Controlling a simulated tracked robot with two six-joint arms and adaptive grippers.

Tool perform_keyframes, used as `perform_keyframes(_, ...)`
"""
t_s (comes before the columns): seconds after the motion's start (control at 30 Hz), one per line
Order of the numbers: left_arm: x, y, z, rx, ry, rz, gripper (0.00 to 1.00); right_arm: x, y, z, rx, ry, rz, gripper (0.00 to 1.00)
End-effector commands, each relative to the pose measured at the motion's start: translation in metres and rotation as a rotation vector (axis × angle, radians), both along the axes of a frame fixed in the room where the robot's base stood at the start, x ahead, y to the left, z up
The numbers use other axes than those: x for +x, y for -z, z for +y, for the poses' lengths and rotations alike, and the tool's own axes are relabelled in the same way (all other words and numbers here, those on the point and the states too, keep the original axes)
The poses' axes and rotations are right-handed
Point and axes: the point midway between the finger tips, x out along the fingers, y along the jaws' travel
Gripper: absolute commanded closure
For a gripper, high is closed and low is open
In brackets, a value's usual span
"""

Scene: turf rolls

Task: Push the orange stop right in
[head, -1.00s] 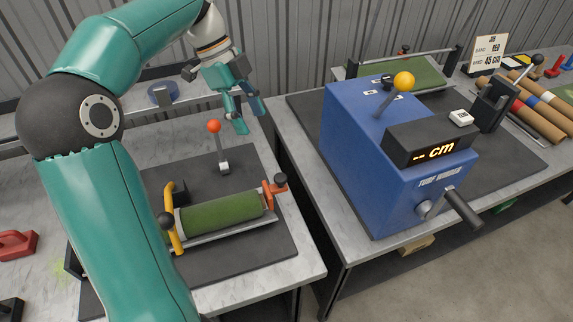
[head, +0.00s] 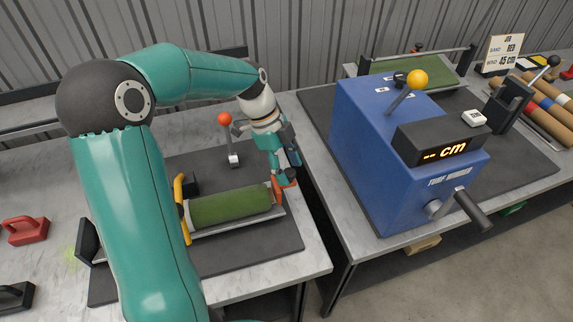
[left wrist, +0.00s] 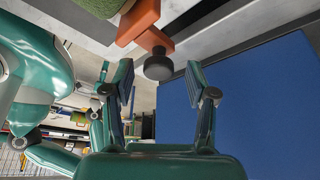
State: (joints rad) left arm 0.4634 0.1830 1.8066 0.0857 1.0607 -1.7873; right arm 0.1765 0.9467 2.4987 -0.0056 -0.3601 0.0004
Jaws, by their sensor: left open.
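The orange stop (head: 277,191) stands at the right end of the green turf roll (head: 230,207), which lies in a metal cradle. My left gripper (head: 286,172) is over the stop's outer end and hides part of it, including its knob, in the head view. In the left wrist view, the orange stop (left wrist: 139,21) ends in a black knob (left wrist: 158,66). The knob shows between the open, empty fingertips of my left gripper (left wrist: 159,74). I cannot tell whether they touch it.
A yellow stop (head: 181,203) stands at the roll's left end. A red-knobbed lever (head: 233,145) rises behind the roll. The blue turf winder (head: 380,165) is on the bench to the right, across a narrow gap. Bare mat lies in front of the cradle.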

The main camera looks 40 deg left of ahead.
Motion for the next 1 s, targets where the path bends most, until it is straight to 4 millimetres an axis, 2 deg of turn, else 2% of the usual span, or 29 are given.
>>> perform_keyframes(0.27, 0.0001, 0.0013, -0.0008, 0.000, 0.000, 0.001, 0.43, 0.0000, 0.0000, 0.0000, 0.000, 0.000, 0.000, 0.60)
perform_keyframes(0.6, 0.0005, 0.0009, -0.0003, 0.000, 0.000, -0.001, 1.00, 0.0000, 0.0000, 0.0000, 0.000, 0.000, 0.000, 0.60)
perform_keyframes(0.87, 0.0007, 0.0007, 0.0005, 0.001, -0.001, -0.003, 1.00, 0.0000, 0.0004, 0.0000, 0.000, 0.000, 0.000, 0.60)
perform_keyframes(1.0, -0.0046, 0.0023, 0.0074, 0.003, -0.004, -0.004, 1.00, 0.0001, 0.0062, 0.0000, 0.000, 0.000, 0.000, 0.60)
